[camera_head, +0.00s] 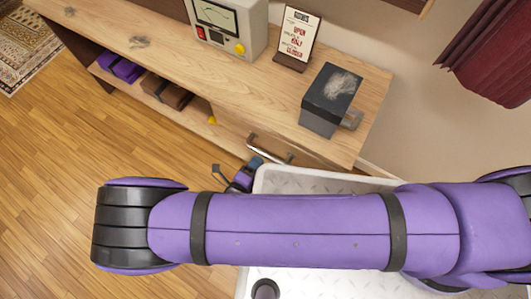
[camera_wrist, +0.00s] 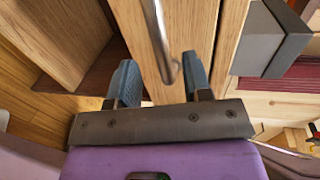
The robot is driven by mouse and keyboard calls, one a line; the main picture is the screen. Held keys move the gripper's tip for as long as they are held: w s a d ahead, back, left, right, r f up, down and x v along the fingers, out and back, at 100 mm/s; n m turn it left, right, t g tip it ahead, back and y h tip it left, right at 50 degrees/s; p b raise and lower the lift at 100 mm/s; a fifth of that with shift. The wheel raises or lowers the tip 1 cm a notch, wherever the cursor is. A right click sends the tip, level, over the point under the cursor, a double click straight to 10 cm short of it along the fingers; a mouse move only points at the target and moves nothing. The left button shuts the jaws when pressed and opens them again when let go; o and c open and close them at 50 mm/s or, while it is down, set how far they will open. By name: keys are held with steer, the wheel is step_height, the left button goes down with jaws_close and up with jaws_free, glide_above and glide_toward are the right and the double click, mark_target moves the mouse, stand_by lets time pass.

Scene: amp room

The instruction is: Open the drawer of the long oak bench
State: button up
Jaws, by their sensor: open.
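The long oak bench (camera_head: 170,62) runs across the top of the head view. Its drawer front (camera_head: 233,130) is at the right end and looks closed, with a metal bar handle (camera_head: 270,149). In the wrist view the handle (camera_wrist: 158,35) comes down from the top edge, its near end showing between my two fingers. My gripper (camera_wrist: 160,68) is open, one finger on each side of the bar in the picture. I cannot tell whether either finger touches it. In the head view my gripper (camera_head: 236,168) is partly hidden by my arm, just left of the handle.
On the bench stand a meter box (camera_head: 230,25), a sign on a stand (camera_head: 297,38) and a dark grey box (camera_head: 330,98). Purple and brown items (camera_head: 120,68) lie on the lower shelf. A red curtain (camera_head: 490,55) hangs at right. Wooden floor (camera_head: 60,150) is free at left.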

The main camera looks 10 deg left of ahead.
mark_target(265, 153)
steer(key=x, duration=0.5)
steer(key=shift+w+d, duration=0.15)
steer(key=shift+w, duration=0.25)
jaws_close()
